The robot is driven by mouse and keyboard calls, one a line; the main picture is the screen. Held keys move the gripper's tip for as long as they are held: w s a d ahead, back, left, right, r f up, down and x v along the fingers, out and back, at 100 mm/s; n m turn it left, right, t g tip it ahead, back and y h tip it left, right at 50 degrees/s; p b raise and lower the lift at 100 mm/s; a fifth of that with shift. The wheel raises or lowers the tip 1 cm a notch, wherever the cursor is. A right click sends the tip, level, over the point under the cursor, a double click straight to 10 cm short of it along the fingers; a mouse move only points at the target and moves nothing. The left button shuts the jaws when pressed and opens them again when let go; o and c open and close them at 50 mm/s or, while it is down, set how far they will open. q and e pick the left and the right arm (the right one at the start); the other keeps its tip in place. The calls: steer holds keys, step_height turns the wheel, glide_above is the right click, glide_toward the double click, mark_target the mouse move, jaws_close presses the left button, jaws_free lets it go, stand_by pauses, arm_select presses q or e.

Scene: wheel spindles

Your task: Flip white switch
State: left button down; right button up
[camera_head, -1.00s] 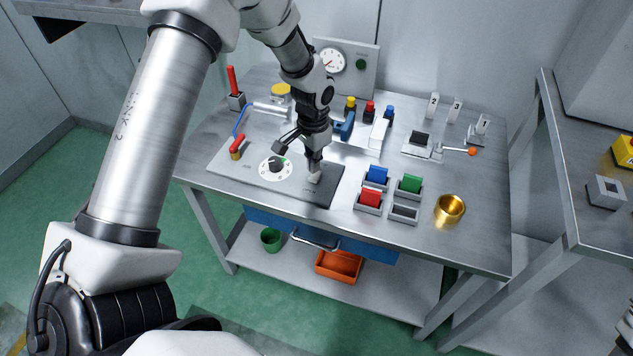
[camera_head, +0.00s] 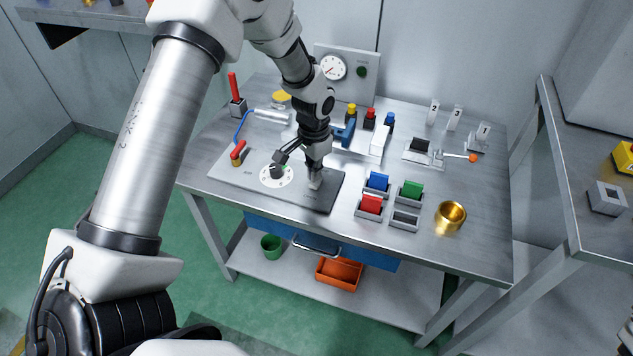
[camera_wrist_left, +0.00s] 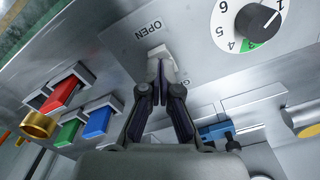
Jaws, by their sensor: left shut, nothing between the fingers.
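The white switch (camera_head: 315,181) stands on the grey panel (camera_head: 325,197) at the front of the bench, right of the numbered dial. In the left wrist view the white switch (camera_wrist_left: 162,60) shows beside the word OPEN, just past my fingertips. My left gripper (camera_head: 314,165) is shut and empty, pointing down at the switch. In the left wrist view my left gripper (camera_wrist_left: 159,75) has its fingers together, and the tips are at the switch; they appear to touch it, though exact contact is hard to tell. My right gripper is not in view.
The black-knobbed dial (camera_head: 277,172) and red-handled lever (camera_head: 238,151) are left of the switch. Blue (camera_head: 377,181), red (camera_head: 371,204) and green (camera_head: 411,190) blocks sit in trays at right, near a brass cup (camera_head: 450,215). A drawer handle (camera_head: 316,246) is below.

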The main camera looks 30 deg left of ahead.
mark_target(314, 185)
arm_select(q)
steer(key=shift+f+b, duration=0.55)
steer(key=shift+f, duration=0.7)
stand_by(0.8)
step_height(314, 185, up, 7)
steer(key=p, duration=0.7)
steer(key=shift+r, duration=0.15)
